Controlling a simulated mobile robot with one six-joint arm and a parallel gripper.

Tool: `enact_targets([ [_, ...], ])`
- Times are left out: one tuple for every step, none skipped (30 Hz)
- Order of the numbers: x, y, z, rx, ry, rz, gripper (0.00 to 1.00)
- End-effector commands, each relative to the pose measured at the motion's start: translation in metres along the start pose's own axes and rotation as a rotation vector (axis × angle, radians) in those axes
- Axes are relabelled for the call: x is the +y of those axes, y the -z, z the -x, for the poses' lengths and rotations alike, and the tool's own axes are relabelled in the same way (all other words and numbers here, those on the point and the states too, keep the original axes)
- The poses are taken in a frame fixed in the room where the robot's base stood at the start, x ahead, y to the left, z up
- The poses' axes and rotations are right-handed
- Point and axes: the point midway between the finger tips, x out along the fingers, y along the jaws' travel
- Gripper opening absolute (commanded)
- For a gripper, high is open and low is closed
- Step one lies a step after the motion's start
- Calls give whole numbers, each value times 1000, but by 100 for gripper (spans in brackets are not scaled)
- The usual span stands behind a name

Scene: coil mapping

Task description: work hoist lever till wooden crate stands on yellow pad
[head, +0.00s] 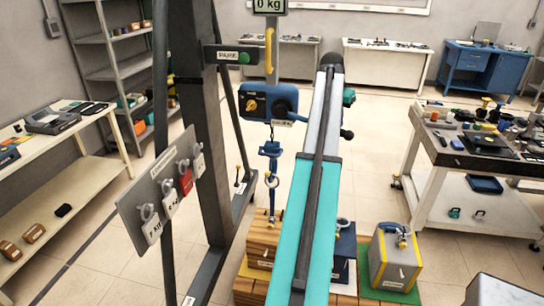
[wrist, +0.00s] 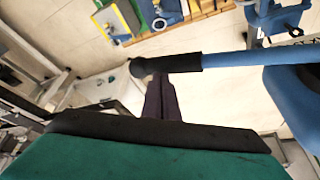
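The blue hoist (head: 268,102) hangs under a scale display (head: 269,5) reading 0 kg. Its chain and lower hook (head: 271,150) reach down to the ring on top of the wooden crate (head: 262,236). A yellow pad (head: 246,271) shows at the crate's lower edge; I cannot tell whether they touch. In the wrist view, the hoist lever (wrist: 250,60) is a blue bar with a black grip (wrist: 172,65). My gripper (wrist: 164,82) has its dark fingers close together at that grip, their tips partly hidden by it. Contact is unclear. My arm hides part of the head view.
A blue box (head: 344,250) and a grey-yellow box (head: 394,262) on a green pad stand right of the crate. A steel post (head: 196,120) and a tag board (head: 163,190) stand left. A cluttered cart (head: 470,150) is at right. Floor behind is clear.

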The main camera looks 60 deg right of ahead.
Motion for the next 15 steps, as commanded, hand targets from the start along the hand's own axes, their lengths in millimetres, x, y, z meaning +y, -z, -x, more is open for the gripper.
enact_targets([
  [1,0,0,0,-1,0,0],
  [1,0,0,0,-1,0,0],
  [0,0,0,0,-1,0,0],
  [0,0,-1,0,-1,0,0],
  [0,-1,-1,0,-1,0,0],
  [0,-1,-3,-1,-1,0,0],
  [0,-2,-4,-1,-1,0,0],
  [0,-3,-6,-1,-2,0,0],
  [-1,-5,-9,-1,-2,0,0],
  [-1,-6,-11,-2,-2,0,0],
  [-2,-6,-11,-1,-2,0,0],
  [-1,-5,-9,-1,-1,0,0],
  [-1,-5,-9,-1,-1,0,0],
  [-1,-4,-8,-1,-1,0,0],
  [-1,-3,-5,0,-1,0,0],
])
